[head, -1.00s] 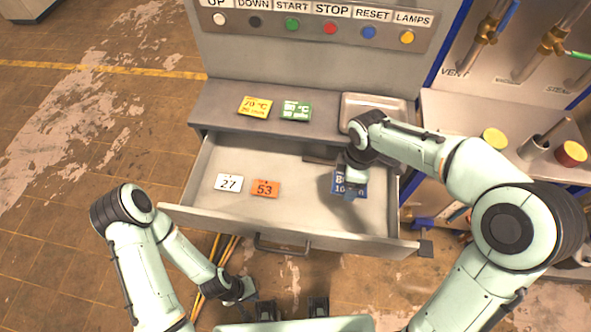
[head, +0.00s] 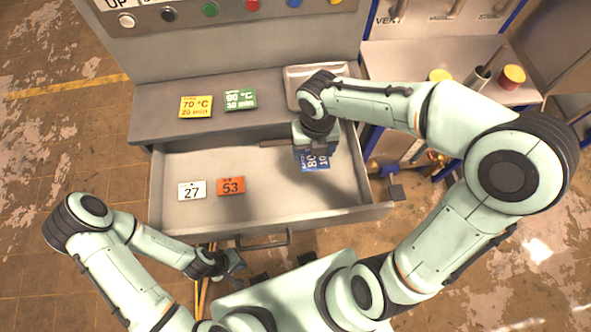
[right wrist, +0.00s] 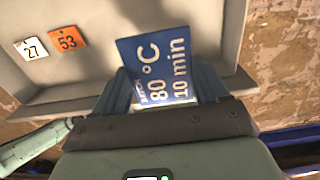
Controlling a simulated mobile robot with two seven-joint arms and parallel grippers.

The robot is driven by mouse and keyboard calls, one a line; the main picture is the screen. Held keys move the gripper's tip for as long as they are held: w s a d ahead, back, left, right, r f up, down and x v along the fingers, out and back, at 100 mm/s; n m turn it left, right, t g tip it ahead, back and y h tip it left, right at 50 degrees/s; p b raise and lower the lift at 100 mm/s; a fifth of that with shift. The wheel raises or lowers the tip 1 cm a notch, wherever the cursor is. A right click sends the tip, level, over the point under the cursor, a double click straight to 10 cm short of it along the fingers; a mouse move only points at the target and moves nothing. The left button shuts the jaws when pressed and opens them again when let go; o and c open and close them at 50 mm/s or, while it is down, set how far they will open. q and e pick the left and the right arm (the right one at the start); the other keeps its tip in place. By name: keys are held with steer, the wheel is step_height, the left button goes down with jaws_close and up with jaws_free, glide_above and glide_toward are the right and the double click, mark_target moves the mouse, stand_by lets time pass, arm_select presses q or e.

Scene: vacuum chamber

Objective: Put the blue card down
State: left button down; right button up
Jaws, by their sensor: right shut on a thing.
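The blue card (head: 316,162) reads 80 °C and 10 min. My right gripper (head: 312,147) is shut on it and holds it over the right part of the open drawer (head: 260,219). In the right wrist view the card (right wrist: 158,65) sticks out between the two fingers (right wrist: 165,88), tilted, with its print turned sideways. I cannot tell how far it is above the drawer floor. My left gripper (head: 235,262) hangs in front of the drawer at lower left, away from the cards; its finger opening is unclear.
A white card marked 27 (head: 192,190) and an orange card marked 53 (head: 231,186) lie at the drawer's left. On the ledge above are a yellow card (head: 196,106), a green card (head: 240,99) and a metal tray (head: 296,91). The drawer's middle is bare.

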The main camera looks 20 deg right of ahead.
steer(key=b, duration=0.3)
glide_above(309, 183)
step_height(309, 183, down, 14)
steer(key=shift+s+f, duration=0.15)
steer(key=shift+f, duration=0.05)
arm_select(q)
steer(key=s+f+b, duration=0.1)
steer(key=s+f, duration=0.2)
steer(key=f, duration=0.3)
steer(key=shift+s+b, duration=0.2)
steer(key=shift+b, duration=0.2)
arm_select(e)
steer(key=shift+f, duration=2.4)
steer(key=shift+f, duration=0.15)
steer(key=o, duration=1)
steer(key=shift+o, duration=0.2)
arm_select(q)
steer(key=r+p, duration=0.1)
steer(key=w+r+p, duration=0.2)
steer(key=r, duration=0.1)
arm_select(e)
step_height(309, 183, up, 12)
steer(key=shift+r, duration=0.2)
